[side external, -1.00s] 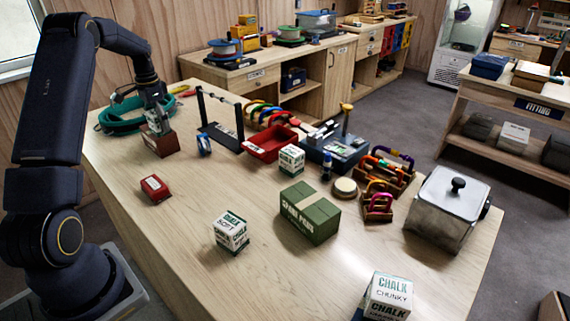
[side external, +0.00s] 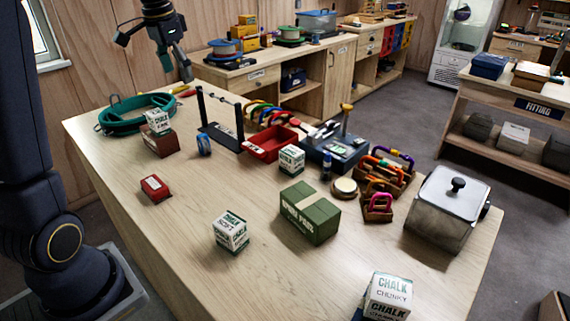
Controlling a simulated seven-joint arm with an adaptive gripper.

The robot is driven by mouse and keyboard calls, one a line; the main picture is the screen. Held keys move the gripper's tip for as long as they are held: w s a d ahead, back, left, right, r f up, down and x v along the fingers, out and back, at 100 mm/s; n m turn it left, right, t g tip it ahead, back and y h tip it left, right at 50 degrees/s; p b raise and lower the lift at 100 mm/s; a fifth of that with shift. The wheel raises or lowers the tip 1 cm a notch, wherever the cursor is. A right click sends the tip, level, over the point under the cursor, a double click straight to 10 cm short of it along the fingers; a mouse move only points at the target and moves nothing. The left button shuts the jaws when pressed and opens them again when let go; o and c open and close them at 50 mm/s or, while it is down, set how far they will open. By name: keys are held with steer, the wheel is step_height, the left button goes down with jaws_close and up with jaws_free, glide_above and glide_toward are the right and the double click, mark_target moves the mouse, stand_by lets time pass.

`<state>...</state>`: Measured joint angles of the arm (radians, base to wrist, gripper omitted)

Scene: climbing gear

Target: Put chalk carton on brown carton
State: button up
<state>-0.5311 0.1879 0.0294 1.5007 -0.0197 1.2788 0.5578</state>
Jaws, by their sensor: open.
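A small white and green chalk carton (side external: 158,121) sits on top of the brown carton (side external: 160,144) at the left back of the table. It looks upright and rests on the brown carton's top. My gripper (side external: 177,66) is open and empty, raised well above and behind the two cartons, clear of both. Other chalk cartons stand on the table: one marked soft (side external: 231,232) at the front middle, one marked chunky (side external: 388,296) at the front right, and one (side external: 291,159) near the red tray.
A dark stand (side external: 222,137), a red tray (side external: 268,147), a small red box (side external: 155,188), a green box (side external: 309,212) and a metal canister (side external: 447,208) stand on the table. The left front of the table is bare.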

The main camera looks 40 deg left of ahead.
steer(key=s+d+t, duration=0.1)
steer(key=s+d, duration=0.3)
steer(key=d, duration=0.4)
steer(key=s+d+t, duration=0.1)
steer(key=s+d, duration=0.4)
steer(key=d, duration=0.3)
steer(key=s+d+f+t+h, duration=0.1)
steer(key=s+d+f, duration=0.4)
steer(key=s+d, duration=0.1)
steer(key=shift+s+f+t, duration=0.15)
steer(key=shift+s+t, duration=0.25)
steer(key=shift+s, duration=0.2)
